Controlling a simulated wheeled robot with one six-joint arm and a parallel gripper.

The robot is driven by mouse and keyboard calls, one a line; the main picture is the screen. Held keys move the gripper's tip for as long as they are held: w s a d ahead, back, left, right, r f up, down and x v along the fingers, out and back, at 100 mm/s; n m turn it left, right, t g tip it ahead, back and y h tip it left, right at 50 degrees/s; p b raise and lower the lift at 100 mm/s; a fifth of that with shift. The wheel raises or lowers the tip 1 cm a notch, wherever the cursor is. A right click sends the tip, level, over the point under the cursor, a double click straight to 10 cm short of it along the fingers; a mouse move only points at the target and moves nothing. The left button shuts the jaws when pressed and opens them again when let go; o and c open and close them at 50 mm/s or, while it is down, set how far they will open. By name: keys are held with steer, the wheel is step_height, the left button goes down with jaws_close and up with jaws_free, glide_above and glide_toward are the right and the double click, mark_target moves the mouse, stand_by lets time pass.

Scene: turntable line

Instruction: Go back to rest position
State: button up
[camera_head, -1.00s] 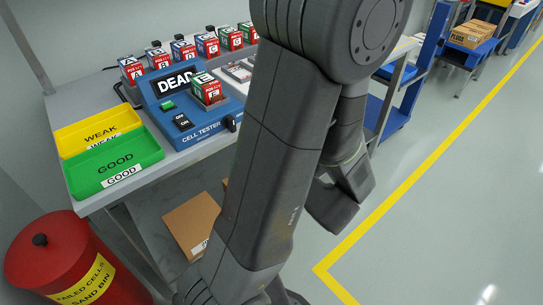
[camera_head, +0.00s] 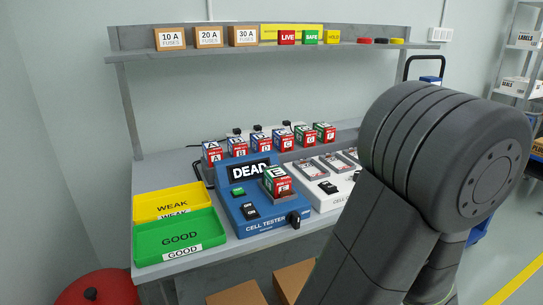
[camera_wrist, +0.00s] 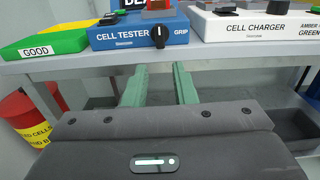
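My gripper (camera_wrist: 160,86) shows in the wrist view with its two green fingers apart and nothing between them. It is in front of the table's front edge (camera_wrist: 230,60), below the blue cell tester (camera_wrist: 125,38). In the head view my arm fills the lower right, and the gripper is out of sight there. The cell tester (camera_head: 262,222) reads DEAD, with a red and green cell (camera_head: 278,183) standing on it.
A green GOOD tray (camera_head: 150,240) and yellow WEAK tray (camera_head: 150,205) sit left of the tester, a white cell charger (camera_head: 325,198) right of it. Several cells stand behind. A red bin (camera_head: 100,290) and cardboard boxes (camera_head: 237,294) are below. A shelf (camera_head: 220,49) hangs above.

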mark_target(298, 223)
steer(key=shift+b+x, duration=0.6)
steer(key=shift+x, duration=6.15)
steer(key=shift+s, duration=0.1)
steer(key=p+v, duration=0.1)
steer(key=v, duration=1.3)
steer(key=b+x, duration=0.1)
steer(key=x, duration=1.2)
steer(key=shift+w+a+f, duration=0.1)
steer(key=shift+w+a, duration=0.05)
steer(key=shift+w, duration=0.25)
steer(key=shift+w+a+p, duration=0.1)
steer(key=shift+w+p, duration=0.15)
steer(key=shift+p, duration=0.1)
steer(key=m+p, duration=0.2)
steer(key=shift+r+m, duration=0.25)
steer(key=shift+m, duration=0.15)
steer(key=m+p, duration=0.1)
steer(key=m, duration=0.2)
steer(key=shift+f+m+p, duration=0.2)
steer(key=shift+m+p, duration=0.1)
steer(key=shift+p, duration=0.1)
steer(key=shift+s, duration=0.1)
